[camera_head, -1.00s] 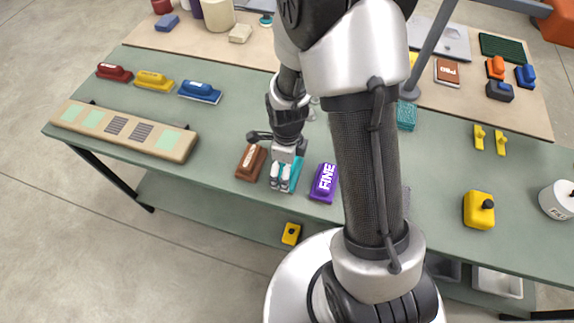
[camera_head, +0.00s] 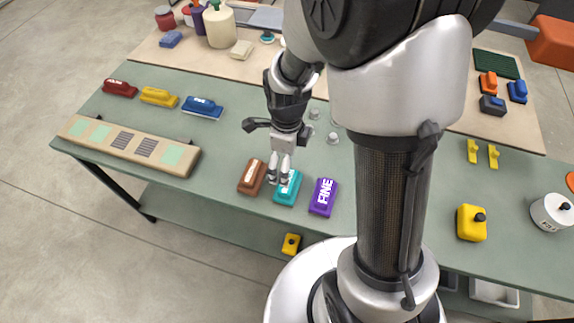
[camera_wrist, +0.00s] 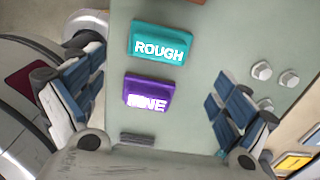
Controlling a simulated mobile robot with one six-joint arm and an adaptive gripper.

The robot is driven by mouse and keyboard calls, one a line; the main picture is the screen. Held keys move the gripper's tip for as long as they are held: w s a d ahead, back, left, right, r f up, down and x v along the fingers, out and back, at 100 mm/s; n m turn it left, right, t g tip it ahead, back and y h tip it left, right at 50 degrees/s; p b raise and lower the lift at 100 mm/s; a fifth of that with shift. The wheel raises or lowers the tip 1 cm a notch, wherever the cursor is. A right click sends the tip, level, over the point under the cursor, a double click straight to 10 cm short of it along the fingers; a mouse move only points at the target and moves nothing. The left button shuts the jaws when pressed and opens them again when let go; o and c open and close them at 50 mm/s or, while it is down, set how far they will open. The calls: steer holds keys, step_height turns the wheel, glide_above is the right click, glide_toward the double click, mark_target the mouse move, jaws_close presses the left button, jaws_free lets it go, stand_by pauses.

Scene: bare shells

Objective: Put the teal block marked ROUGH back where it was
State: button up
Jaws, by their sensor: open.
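The teal block marked ROUGH (camera_head: 288,190) lies on the green table top, in a row between a brown block (camera_head: 252,178) and the purple block marked FINE (camera_head: 324,197). In the wrist view the teal block (camera_wrist: 157,43) shows its whole label, with the purple block (camera_wrist: 148,93) below it. My gripper (camera_head: 279,181) is open and empty. In the head view its fingertips overlap the teal block's left edge. In the wrist view the fingers (camera_wrist: 153,80) are wide apart, with bare table between each finger and the teal block, and nothing is gripped.
A long beige board with patches (camera_head: 130,146) lies at the left front edge. Red, yellow and blue blocks (camera_head: 202,107) lie behind it. Small grey knobs (camera_head: 333,138) stand behind my gripper. A yellow block (camera_head: 472,222) and a white canister (camera_head: 552,212) are at the right.

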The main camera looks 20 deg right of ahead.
steer(key=s+r+n+t, duration=0.2)
steer(key=s+r+n, duration=0.5)
steer(key=r+n, duration=0.3)
steer(key=s+r+n+t, duration=0.2)
steer(key=s+r+n, duration=0.6)
steer(key=r+n, duration=0.3)
steer(key=n, duration=0.4)
steer(key=shift+r+t, duration=0.2)
steer(key=shift+t, duration=0.1)
steer(key=shift+d, duration=0.1)
steer(key=shift+f, duration=0.1)
steer(key=shift+c, duration=0.6)
